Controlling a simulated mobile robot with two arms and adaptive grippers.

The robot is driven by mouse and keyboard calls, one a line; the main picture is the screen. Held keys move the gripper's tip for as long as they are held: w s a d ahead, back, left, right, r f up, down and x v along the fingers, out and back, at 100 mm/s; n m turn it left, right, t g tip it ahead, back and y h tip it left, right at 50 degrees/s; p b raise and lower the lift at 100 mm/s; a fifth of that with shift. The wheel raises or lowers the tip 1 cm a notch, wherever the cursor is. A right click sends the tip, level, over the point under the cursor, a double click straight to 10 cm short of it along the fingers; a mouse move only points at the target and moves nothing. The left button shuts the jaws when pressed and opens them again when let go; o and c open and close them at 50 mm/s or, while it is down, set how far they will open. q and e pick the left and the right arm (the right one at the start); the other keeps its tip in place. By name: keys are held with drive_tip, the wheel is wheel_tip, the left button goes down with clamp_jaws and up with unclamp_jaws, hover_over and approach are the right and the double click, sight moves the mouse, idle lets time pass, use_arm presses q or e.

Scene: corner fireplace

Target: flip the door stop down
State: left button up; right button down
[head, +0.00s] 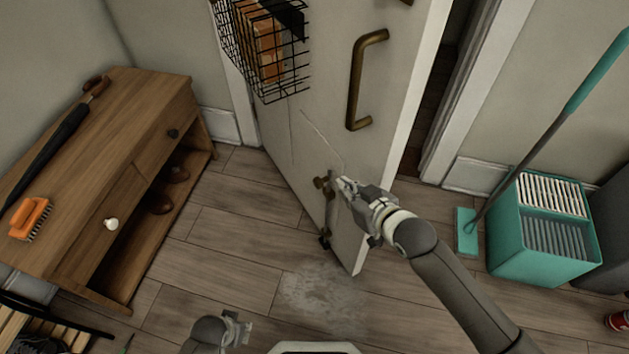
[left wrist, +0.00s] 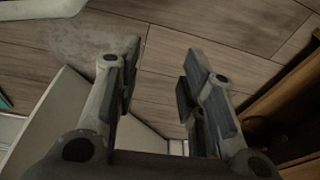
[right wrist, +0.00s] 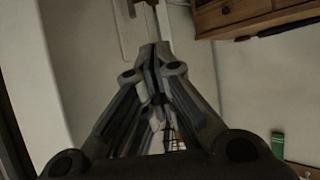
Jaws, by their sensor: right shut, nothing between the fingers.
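The brass door stop (head: 331,214) is on the lower part of the white door (head: 375,165). Its arm points down along the door face, with the dark foot (head: 324,241) at the door's bottom edge. I cannot tell whether the foot presses on the floor. My right gripper (head: 341,184) is shut and empty, at the stop's upper bracket (head: 321,183); contact is unclear. The right wrist view shows its closed fingers (right wrist: 154,48) near the door. My left gripper (head: 240,329) is low in the head view; the left wrist view shows its fingers (left wrist: 160,65) apart and empty.
The door stands ajar, with a brass handle (head: 364,80) and a wire basket (head: 262,50) higher up. A wooden cabinet (head: 125,130) is at left. A teal bucket (head: 540,250) and mop (head: 545,145) stand at right. The floor before the door is clear, with a pale patch (head: 320,293).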

sight(318, 183)
use_arm(q)
drive_tip(key=shift+d+f, duration=0.15)
drive_tip(key=shift+f, duration=0.05)
use_arm(e)
drive_tip(key=shift+w+a+r, duration=0.1)
drive_tip(key=shift+w+r, duration=0.05)
drive_tip(key=shift+r, duration=0.05)
